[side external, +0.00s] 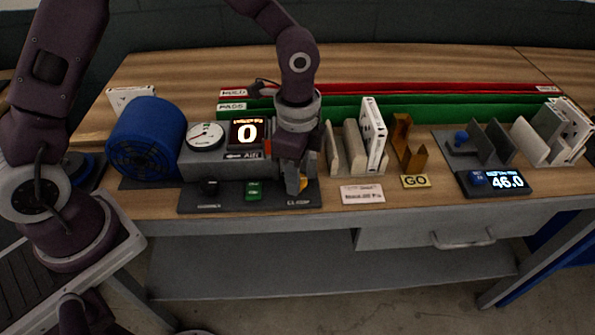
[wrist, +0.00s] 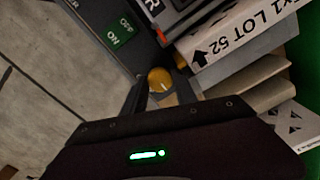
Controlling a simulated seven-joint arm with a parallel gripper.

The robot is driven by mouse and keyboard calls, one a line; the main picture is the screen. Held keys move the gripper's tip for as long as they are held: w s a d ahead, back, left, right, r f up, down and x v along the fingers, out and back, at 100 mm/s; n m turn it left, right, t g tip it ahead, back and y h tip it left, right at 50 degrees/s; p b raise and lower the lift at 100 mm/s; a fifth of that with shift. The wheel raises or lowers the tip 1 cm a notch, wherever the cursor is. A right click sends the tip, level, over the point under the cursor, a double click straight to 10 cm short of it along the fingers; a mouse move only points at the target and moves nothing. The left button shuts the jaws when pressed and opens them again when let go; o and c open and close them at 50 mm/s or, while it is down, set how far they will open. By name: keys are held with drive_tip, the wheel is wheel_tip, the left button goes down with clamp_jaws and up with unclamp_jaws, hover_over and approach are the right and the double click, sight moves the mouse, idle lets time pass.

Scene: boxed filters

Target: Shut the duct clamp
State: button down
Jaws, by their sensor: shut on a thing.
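The duct clamp has a yellow knob (wrist: 160,79), which shows between my fingertips in the wrist view. In the side view a small part of the yellow knob (side external: 303,184) shows beside my fingers, above the panel's printed clamp label. My gripper (side external: 294,187) points down at the right end of the dark control panel (side external: 225,205). It also shows in the wrist view (wrist: 162,88), with its fingers shut on the knob. The clamp's other parts are mostly hidden by my gripper.
A green switch (side external: 254,190) sits left of the clamp; it also shows in the wrist view (wrist: 120,32). A blue fan drum (side external: 147,138), a gauge (side external: 205,135) and a display reading 0 (side external: 246,134) stand behind and left. A boxed filter (side external: 373,135) stands close on the right.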

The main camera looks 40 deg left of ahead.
drive_tip(key=c, duration=1)
unclamp_jaws()
drive_tip(key=shift+o, duration=0.2)
wheel_tip(320, 180, up, 8)
drive_tip(key=shift+r, duration=0.1)
drive_tip(key=s+a+r+n+t, duration=0.2)
drive_tip(key=s+a+r+n, duration=0.1)
drive_tip(key=s, duration=0.3)
drive_tip(key=s+a+r+n+t, duration=0.1)
drive_tip(key=s+a+r+n, duration=0.3)
drive_tip(key=s+n, duration=0.2)
drive_tip(key=s+a+r+n+t, duration=0.2)
drive_tip(key=s+a+r+n, duration=0.2)
drive_tip(key=s, duration=0.3)
drive_tip(key=shift+s+r+n+t, duration=0.25)
drive_tip(key=shift+s+n+t, duration=0.05)
drive_tip(key=shift+s, duration=0.05)
